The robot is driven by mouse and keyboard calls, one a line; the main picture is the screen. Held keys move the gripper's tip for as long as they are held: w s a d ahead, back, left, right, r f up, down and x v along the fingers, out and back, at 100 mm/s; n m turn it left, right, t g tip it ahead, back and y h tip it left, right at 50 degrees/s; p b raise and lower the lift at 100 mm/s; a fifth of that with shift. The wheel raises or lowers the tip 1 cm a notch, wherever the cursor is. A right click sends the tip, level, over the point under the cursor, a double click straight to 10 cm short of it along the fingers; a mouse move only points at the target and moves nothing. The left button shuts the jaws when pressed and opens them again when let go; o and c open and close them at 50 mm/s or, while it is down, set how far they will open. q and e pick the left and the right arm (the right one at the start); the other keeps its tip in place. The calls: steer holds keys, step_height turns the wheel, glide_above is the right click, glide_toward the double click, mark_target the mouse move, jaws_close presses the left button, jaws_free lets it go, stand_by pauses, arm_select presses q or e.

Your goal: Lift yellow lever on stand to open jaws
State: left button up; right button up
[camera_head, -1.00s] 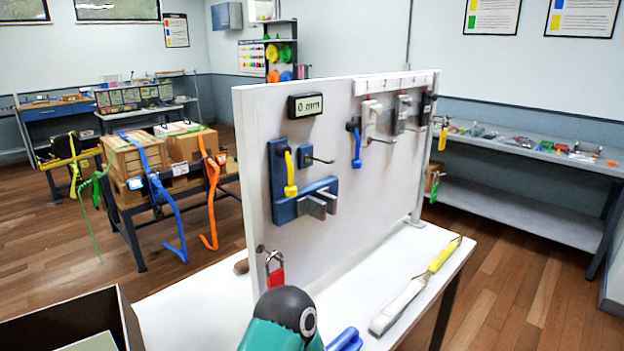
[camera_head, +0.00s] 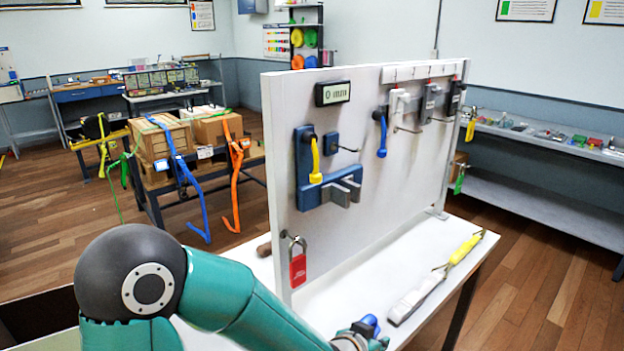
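The yellow lever (camera_head: 315,163) hangs down from a dark pivot on the blue stand (camera_head: 304,180), which is fixed to the white upright panel. The grey jaws (camera_head: 347,190) stick out at the stand's lower right. A display (camera_head: 333,93) above reads what looks like 0 mm. My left arm, teal with a dark joint, crosses the lower left. Part of my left gripper (camera_head: 368,328) shows at the bottom edge, low over the table and well below the lever, apart from it. Its fingers are mostly cut off, so their opening is unclear. My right gripper is out of view.
A red padlock (camera_head: 298,265) hangs at the panel's near edge. A yellow and white strap tool (camera_head: 437,280) lies on the white table. Space before the lever is clear.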

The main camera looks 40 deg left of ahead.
arm_select(q)
steer(key=s+a+r+n+t+y, duration=0.1)
steer(key=a+r+t+y, duration=0.35)
steer(key=r, duration=1.05)
steer(key=n+y, duration=0.3)
glide_toward(315, 170)
steer(key=shift+t, duration=0.35)
steer(key=x, duration=0.4)
steer(key=b+x, duration=0.1)
steer(key=x, duration=0.2)
steer(key=shift+w+a+f, duration=0.25)
steer(key=shift+w, duration=0.05)
steer(key=shift+x, duration=0.85)
steer(key=shift+r, duration=0.1)
jaws_close()
